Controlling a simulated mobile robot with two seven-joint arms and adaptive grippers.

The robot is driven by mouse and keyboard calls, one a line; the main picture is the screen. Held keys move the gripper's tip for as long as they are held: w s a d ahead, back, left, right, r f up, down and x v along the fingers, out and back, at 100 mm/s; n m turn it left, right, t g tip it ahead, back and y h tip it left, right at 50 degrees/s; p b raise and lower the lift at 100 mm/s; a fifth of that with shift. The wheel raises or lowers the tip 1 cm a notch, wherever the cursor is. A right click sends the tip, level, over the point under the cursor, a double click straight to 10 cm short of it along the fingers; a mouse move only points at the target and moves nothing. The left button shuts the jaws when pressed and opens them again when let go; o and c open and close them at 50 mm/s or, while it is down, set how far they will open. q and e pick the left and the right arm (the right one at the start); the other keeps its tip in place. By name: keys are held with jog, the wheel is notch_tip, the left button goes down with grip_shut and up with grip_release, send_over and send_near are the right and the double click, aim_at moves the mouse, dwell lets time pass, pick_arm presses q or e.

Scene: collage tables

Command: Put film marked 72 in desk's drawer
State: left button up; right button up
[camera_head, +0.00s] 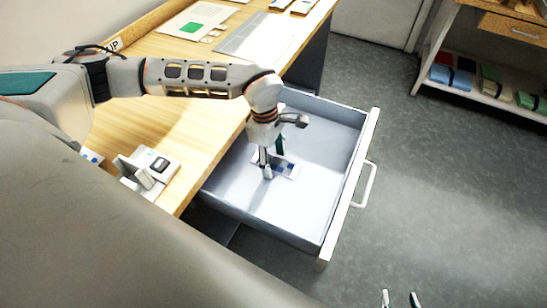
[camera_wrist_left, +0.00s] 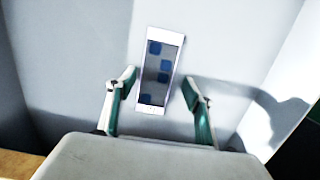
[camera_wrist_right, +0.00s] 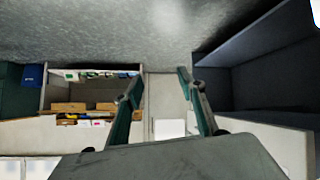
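The film (camera_head: 287,169) is a small white-framed strip with a dark window and blue squares. It lies flat on the floor of the open desk drawer (camera_head: 310,200). It also shows in the left wrist view (camera_wrist_left: 158,72), between and just beyond my fingers, with gaps on both sides. No number on it is legible. My left gripper (camera_head: 272,165) is open and empty inside the drawer, low over the film. My right gripper (camera_head: 401,299) is open and empty over the floor at the lower edge of the head view; its fingers show in the right wrist view (camera_wrist_right: 155,88).
The wooden desk top (camera_head: 190,115) holds a small white device (camera_head: 150,168) near the drawer and a grey sheet (camera_head: 258,36) further back. The drawer's handle (camera_head: 366,186) faces right. A shelf (camera_head: 480,90) stands at the top right. The grey floor between is clear.

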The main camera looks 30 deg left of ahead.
pick_arm(q)
notch_tip(320, 180, up, 12)
jog(key=a+p, duration=0.1)
jog(key=p, duration=0.1)
jog(key=shift+a+r, duration=0.15)
jog(key=shift+a, duration=0.05)
jog(key=shift+s, duration=0.1)
dwell(0.5)
